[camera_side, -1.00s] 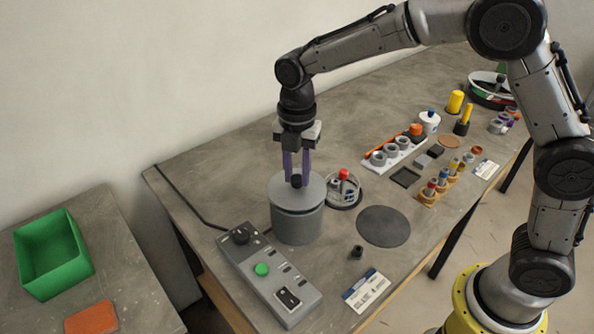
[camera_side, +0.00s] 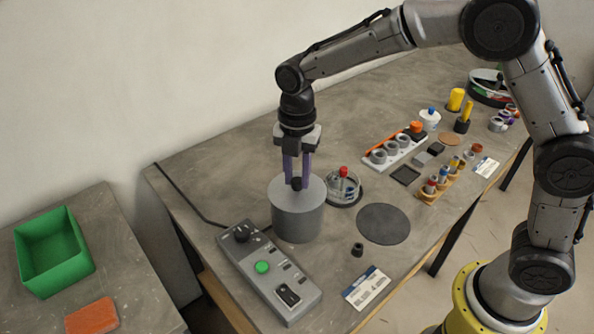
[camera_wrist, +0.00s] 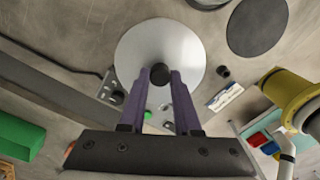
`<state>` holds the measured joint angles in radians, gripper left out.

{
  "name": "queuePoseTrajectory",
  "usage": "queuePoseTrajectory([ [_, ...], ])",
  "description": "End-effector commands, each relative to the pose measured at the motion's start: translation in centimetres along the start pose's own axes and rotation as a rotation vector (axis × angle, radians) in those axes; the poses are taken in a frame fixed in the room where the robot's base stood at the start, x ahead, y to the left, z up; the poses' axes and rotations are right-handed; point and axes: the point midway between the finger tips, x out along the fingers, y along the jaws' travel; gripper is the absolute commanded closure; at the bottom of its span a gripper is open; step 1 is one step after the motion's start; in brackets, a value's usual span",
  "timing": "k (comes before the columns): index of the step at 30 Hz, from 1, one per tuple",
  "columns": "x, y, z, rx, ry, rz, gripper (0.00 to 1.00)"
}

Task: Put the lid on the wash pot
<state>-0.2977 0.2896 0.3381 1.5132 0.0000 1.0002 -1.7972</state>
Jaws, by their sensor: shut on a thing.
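The wash pot (camera_side: 298,222) is a grey cylinder standing behind the control box. The lid (camera_side: 284,193) is a flat grey disc with a black knob, and it lies level on the pot's top; no gap shows between them in the side view. In the wrist view the lid (camera_wrist: 160,50) is a pale round disc that hides the pot. My gripper (camera_side: 297,183) points straight down over the lid, its purple fingers shut on the black knob. The fingers also show around the knob in the wrist view (camera_wrist: 160,76).
A control box (camera_side: 268,272) with a green button stands in front of the pot. A glass dish (camera_side: 343,187) with small parts is close on the right, near a dark round mat (camera_side: 383,224). A small black piece (camera_side: 357,250) and a label card (camera_side: 367,287) lie in front.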

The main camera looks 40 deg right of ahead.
Motion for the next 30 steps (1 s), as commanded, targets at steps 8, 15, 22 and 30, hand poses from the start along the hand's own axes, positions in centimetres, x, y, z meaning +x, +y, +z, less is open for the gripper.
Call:
queuePoseTrajectory([
  [8, 0.09, 0.01, 0.0, 0.0, 0.0, 0.001, 1.0],
  [15, 0.09, 0.01, 0.0, 0.0, 0.0, 0.0, 0.45],
  [22, 0.09, 0.0, 0.0, 0.0, 0.0, 0.0, 0.34],
  [30, 0.14, -0.02, -0.01, 0.0, 0.0, -0.001, 0.24],
])
